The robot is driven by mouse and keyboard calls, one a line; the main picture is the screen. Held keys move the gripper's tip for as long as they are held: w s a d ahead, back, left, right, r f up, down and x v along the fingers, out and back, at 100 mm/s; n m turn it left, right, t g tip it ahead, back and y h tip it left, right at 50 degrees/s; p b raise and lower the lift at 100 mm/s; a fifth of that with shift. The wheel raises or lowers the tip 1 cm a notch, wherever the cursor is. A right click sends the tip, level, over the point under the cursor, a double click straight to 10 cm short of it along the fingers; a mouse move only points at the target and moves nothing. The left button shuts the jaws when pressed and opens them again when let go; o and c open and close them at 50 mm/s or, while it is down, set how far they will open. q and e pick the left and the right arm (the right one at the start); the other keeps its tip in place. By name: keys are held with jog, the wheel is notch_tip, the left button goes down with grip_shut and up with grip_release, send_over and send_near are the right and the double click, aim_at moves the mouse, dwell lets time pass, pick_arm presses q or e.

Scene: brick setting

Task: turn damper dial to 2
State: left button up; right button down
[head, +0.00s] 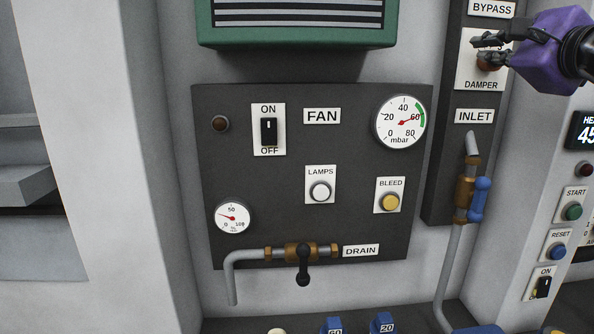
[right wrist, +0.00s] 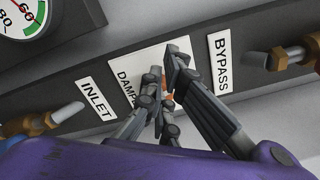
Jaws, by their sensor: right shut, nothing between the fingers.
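The damper dial (head: 487,62) is a small brown-orange knob on a white plate (head: 480,75) labelled DAMPER, at the top right of the head view. My right gripper (head: 478,50), purple with dark fingers, is at the dial and covers most of it. In the right wrist view its fingertips (right wrist: 165,80) are in front of the plate, with a bit of orange dial (right wrist: 168,95) showing behind them. The fingers are shut with nothing between them. The dial's pointer and numbers are hidden, so its setting cannot be read. My left gripper is not in view.
The BYPASS label (head: 492,9) is above the plate and the INLET label (head: 474,116) below it. A pipe with a blue-handled valve (head: 478,200) runs below. The FAN panel (head: 340,230) is to the left. Buttons (head: 573,212) line the wall at right.

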jog(key=shift+w+d+f, duration=0.1)
jog(key=shift+w+f, duration=0.05)
jog(key=shift+f, duration=0.2)
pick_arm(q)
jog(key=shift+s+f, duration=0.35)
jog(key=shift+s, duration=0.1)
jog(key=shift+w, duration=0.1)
pick_arm(e)
jog(key=shift+d, duration=0.1)
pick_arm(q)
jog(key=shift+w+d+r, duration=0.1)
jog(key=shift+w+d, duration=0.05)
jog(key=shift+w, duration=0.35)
pick_arm(e)
jog(key=shift+w+d+r, duration=0.1)
